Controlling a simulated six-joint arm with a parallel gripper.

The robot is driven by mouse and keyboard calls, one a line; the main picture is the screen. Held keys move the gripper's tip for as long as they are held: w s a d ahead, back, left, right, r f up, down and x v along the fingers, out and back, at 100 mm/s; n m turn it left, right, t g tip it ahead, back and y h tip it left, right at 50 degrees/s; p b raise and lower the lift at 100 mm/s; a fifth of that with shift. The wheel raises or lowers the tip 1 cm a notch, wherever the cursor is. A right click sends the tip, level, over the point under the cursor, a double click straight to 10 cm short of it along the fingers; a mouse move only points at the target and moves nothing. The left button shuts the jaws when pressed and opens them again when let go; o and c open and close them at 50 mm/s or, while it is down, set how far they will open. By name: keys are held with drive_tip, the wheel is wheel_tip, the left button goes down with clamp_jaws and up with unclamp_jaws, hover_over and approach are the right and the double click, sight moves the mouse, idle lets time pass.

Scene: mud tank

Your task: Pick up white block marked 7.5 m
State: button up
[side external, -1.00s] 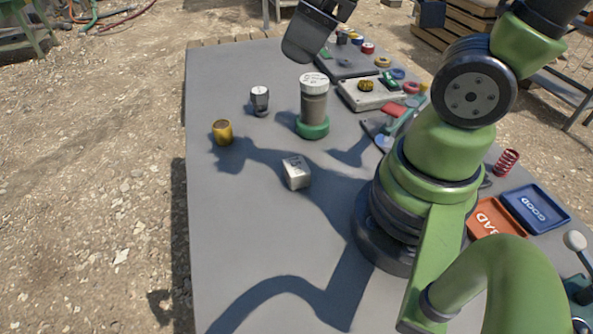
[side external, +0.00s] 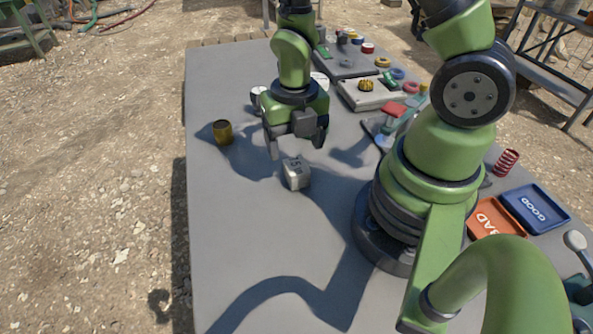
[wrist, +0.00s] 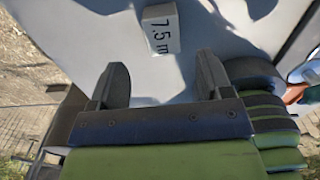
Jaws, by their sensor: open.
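The white block marked 7.5 m (side external: 296,174) rests on the grey table, left of my arm's base. In the wrist view the block (wrist: 161,30) shows its "7.5 m" label, at the top of the picture beyond my fingertips. My gripper (side external: 297,145) is open and empty, above and just behind the block in the side view. In the wrist view its two fingers (wrist: 160,75) stand apart with bare table between them. The fingers do not touch the block.
A brass cylinder (side external: 222,132) stands to the left of my gripper. Orange BAD (side external: 484,222) and blue GOOD (side external: 535,209) trays lie at the right. A grey plate with small parts (side external: 372,94) is at the back. The front left of the grey table (side external: 235,240) is clear.

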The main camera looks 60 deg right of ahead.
sight(297, 165)
drive_tip(key=shift+d+f, duration=0.2)
drive_tip(key=shift+f, duration=3.35)
drive_tip(key=c, duration=1)
